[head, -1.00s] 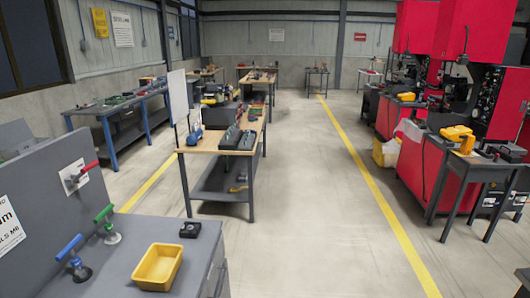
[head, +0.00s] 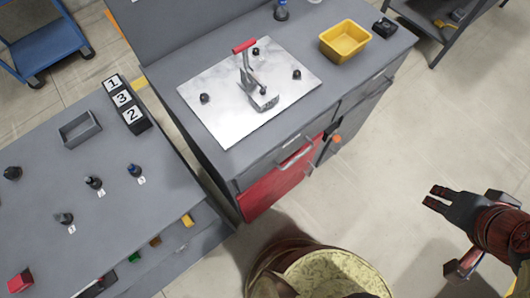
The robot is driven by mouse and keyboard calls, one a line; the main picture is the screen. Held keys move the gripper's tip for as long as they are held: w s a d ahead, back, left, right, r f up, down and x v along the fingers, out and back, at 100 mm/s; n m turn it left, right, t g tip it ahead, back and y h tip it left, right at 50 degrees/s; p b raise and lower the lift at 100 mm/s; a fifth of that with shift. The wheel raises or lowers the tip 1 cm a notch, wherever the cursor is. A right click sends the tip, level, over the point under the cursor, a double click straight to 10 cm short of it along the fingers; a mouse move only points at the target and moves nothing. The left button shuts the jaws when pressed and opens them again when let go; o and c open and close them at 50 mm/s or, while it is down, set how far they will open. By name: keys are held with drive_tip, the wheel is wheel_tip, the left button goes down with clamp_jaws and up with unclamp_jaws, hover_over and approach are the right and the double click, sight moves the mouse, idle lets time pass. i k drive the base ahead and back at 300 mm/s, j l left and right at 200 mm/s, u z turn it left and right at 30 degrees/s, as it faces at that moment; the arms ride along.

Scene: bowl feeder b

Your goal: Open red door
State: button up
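The red door (head: 268,190) is on the front of the grey cabinet (head: 160,75), low down, below a grey drawer front. It appears closed, flush with the cabinet front. A bar handle (head: 295,158) sits near its top edge. My gripper (head: 432,195) is at the right of the head view, over the floor and well apart from the door. Nothing shows between its two dark fingers. They are small here, and I cannot tell how far apart they are.
A marble plate (head: 215,110) with a red-handled lever tool (head: 245,65) and a yellow bin (head: 345,40) are on the cabinet top. An orange knob (head: 336,139) is right of the door. A grey table (head: 130,225) stands at the left. The floor (head: 400,130) is clear at right.

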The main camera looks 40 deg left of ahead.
sight(261, 195)
drive_tip(key=k+u, duration=0.1)
drive_tip(key=u, duration=1.4)
